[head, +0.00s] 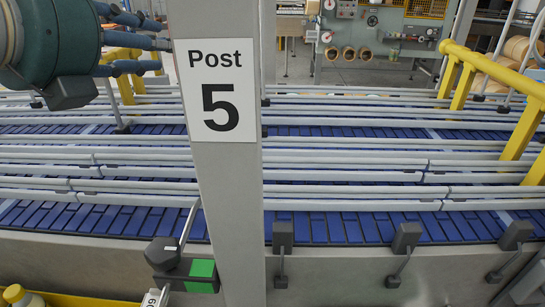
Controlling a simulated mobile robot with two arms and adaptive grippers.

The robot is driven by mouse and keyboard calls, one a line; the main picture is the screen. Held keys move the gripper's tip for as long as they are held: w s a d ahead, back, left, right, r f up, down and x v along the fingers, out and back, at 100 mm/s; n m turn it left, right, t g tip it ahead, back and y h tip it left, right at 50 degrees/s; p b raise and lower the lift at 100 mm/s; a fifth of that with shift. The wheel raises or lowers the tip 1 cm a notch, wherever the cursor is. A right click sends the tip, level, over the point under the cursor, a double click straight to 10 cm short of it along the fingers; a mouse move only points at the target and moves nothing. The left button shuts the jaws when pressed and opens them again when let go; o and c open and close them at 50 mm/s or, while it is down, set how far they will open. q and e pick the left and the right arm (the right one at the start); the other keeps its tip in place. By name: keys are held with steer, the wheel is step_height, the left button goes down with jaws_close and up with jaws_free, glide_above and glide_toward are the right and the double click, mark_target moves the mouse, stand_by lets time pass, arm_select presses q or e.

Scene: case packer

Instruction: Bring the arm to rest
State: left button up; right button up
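Neither of my grippers shows in the head view, and I see no arm that I can name for sure as mine. Whether either gripper holds anything cannot be seen.
A grey post (228,215) with a "Post 5" sign (216,90) stands close in front. Behind it runs a blue conveyor (350,228) with grey rails. Yellow guard rails (490,68) stand right. A dark green motor-like body (62,38) hangs upper left. A yellow container (45,299) is lower left.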

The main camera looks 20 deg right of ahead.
arm_select(q)
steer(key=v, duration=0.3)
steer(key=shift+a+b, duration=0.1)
steer(key=shift+b, duration=0.25)
